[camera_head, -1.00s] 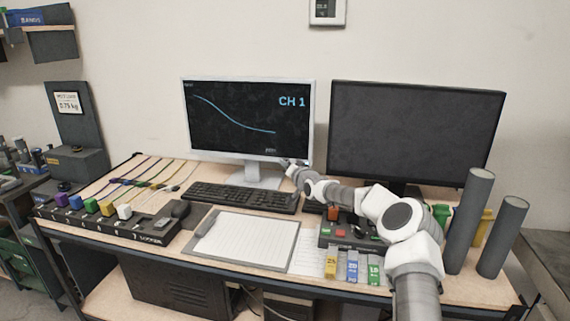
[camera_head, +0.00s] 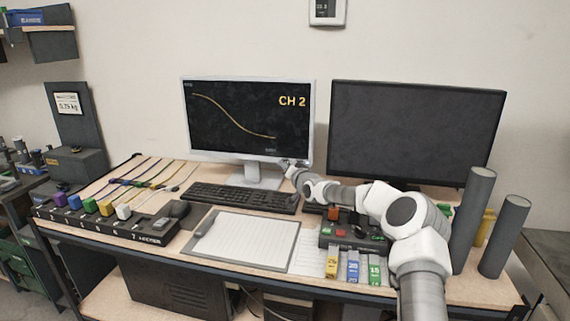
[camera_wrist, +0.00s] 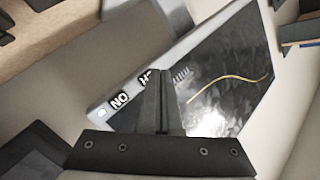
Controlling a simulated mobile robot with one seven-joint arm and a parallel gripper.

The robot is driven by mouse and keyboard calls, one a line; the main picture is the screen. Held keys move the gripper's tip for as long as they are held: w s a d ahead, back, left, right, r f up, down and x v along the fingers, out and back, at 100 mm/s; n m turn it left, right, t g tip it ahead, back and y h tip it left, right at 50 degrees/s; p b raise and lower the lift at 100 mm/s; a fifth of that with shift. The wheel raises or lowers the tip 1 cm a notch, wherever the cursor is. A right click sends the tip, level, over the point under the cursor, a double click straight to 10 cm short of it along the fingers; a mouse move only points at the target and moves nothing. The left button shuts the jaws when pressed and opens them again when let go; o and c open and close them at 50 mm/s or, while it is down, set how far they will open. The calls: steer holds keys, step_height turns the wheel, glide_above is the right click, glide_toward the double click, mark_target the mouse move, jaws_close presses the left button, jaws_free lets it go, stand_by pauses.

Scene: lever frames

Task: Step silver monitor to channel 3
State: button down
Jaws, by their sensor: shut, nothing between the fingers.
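The silver monitor (camera_head: 249,158) stands at the back left of the desk. Its screen reads CH 2 with a yellow falling curve. My gripper (camera_head: 288,166) is at the monitor's lower right corner, small in the head view. In the wrist view my gripper (camera_wrist: 163,130) is shut and empty, with its fingertips over the silver bezel (camera_wrist: 182,47). Labels or buttons (camera_wrist: 119,101) show on the bezel, one reading NO; another beside it is partly hidden by the fingers. Whether the fingertips touch the bezel I cannot tell.
A dark monitor (camera_head: 415,130) with a blank screen stands to the right. A keyboard (camera_head: 240,197) and clipboard (camera_head: 242,240) lie in front. A control box (camera_head: 340,236) and two grey cylinders (camera_head: 503,238) stand at the right.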

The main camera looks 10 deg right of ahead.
steer(key=shift+s+a+b, duration=0.3)
steer(key=shift+s+b, duration=0.05)
steer(key=shift+s, duration=0.4)
steer(key=shift+s+a+b, duration=0.3)
steer(key=shift+s+a, duration=0.05)
steer(key=shift+s, duration=0.45)
steer(key=shift+s+a+b, duration=0.3)
steer(key=shift+s+b, duration=0.05)
steer(key=shift+s, duration=0.4)
steer(key=s+a+r+n+g+h+p, duration=0.1)
steer(key=s+a+r+n+g, duration=0.15)
steer(key=s, duration=0.35)
steer(key=s+a+r+n+g+p, duration=0.1)
steer(key=s+a+r+n+g, duration=0.1)
steer(key=s+r, duration=0.3)
steer(key=s+d+r+g+h+p, duration=0.1)
steer(key=s+d+r+g+h, duration=0.15)
steer(key=s, duration=0.85)
steer(key=s+d+r+g+h+p, duration=0.1)
steer(key=s+d+r, duration=0.2)
steer(key=s, duration=0.8)
steer(key=s+f+g, duration=0.2)
steer(key=s+f, duration=0.1)
steer(key=s, duration=2.1)
steer(key=shift+a+g, duration=0.4)
